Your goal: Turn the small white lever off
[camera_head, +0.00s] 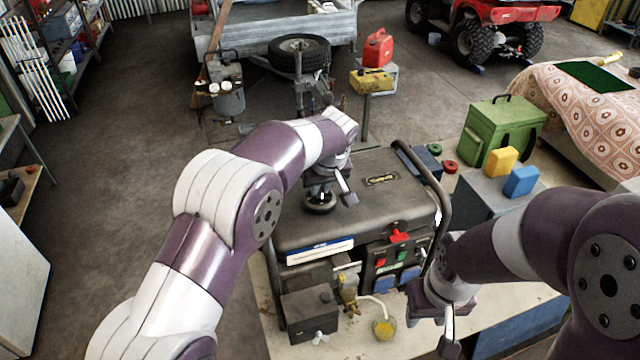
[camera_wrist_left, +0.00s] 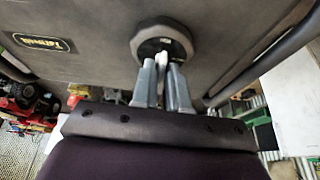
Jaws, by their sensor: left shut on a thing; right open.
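A generator (camera_head: 350,228) with a dark top stands in front of me. A round dark cap (camera_head: 320,208) sits on its top, and it fills the upper middle of the left wrist view (camera_wrist_left: 148,38). A small white lever (camera_wrist_left: 160,62) shows at the cap's face, between the fingers of my left gripper (camera_wrist_left: 166,72). My left gripper (camera_head: 321,192) is shut on the lever, from above the cap; fingers and wrist hide most of it in the head view. My right gripper (camera_head: 432,330) is open and empty, low at the generator's right front.
A red knob (camera_head: 399,237) and switches are on the generator's front panel. A white wing-shaped part (camera_head: 320,338) is on a box at the lower front. A black tube frame (camera_head: 441,200) rises at the right. Yellow and blue blocks (camera_head: 521,181) stand farther right.

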